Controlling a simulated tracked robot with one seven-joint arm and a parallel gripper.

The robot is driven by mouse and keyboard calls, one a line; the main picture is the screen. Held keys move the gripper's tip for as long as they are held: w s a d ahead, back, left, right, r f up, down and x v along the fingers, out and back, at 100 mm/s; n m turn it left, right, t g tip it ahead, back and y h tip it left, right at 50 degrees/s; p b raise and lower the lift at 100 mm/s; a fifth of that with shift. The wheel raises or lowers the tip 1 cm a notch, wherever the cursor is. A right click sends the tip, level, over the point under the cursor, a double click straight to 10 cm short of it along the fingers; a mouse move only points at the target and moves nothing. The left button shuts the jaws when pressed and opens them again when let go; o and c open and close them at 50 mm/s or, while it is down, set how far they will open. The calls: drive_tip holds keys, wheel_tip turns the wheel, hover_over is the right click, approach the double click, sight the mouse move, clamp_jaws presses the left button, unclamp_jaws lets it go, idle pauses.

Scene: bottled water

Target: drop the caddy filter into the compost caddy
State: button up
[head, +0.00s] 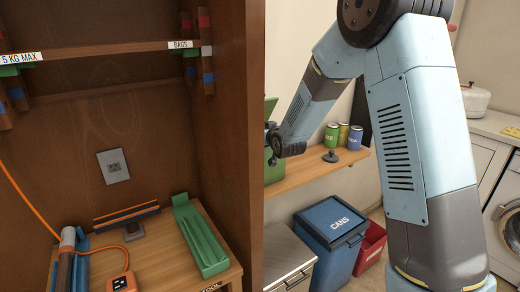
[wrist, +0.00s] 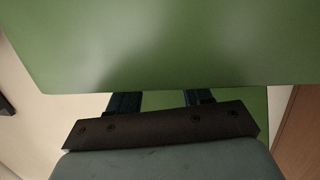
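A green object (head: 270,107), possibly the compost caddy, shows in the head view beside the wooden partition, at the left end of the shelf. The partition and my arm hide most of it. My gripper (wrist: 158,101) is close to it. In the wrist view a broad flat green panel (wrist: 160,45) fills the upper part and covers my fingertips. I cannot make out a caddy filter in either view.
A wooden shelf (head: 312,170) carries several small cans. Below stand a blue CANS bin (head: 335,235), a red bin (head: 371,248) and a grey-lidded box (head: 285,262). A tall brown cabinet wall (head: 238,130) stands left of my arm. A washing machine is at far right.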

drive_tip(key=shift+o, duration=1)
drive_tip(key=shift+s, duration=0.1)
drive_tip(key=v, duration=1.3)
drive_tip(key=shift+s, duration=0.2)
drive_tip(key=shift+d+r, duration=0.1)
drive_tip(key=s+d+r+m+g+h, duration=0.2)
drive_tip(key=s+d+r+g+h, duration=0.4)
drive_tip(key=s+d, duration=0.65)
drive_tip(key=s+d+r+m+g, duration=0.1)
drive_tip(key=s+d, duration=0.2)
drive_tip(key=s, duration=0.7)
drive_tip(key=s+d+r+m+g, duration=0.1)
drive_tip(key=s+d, duration=0.3)
drive_tip(key=s, duration=0.6)
drive_tip(key=shift+s+d+r+m+g, duration=0.2)
drive_tip(key=shift+s+r+m+g, duration=0.15)
drive_tip(key=shift+r+g, duration=0.15)
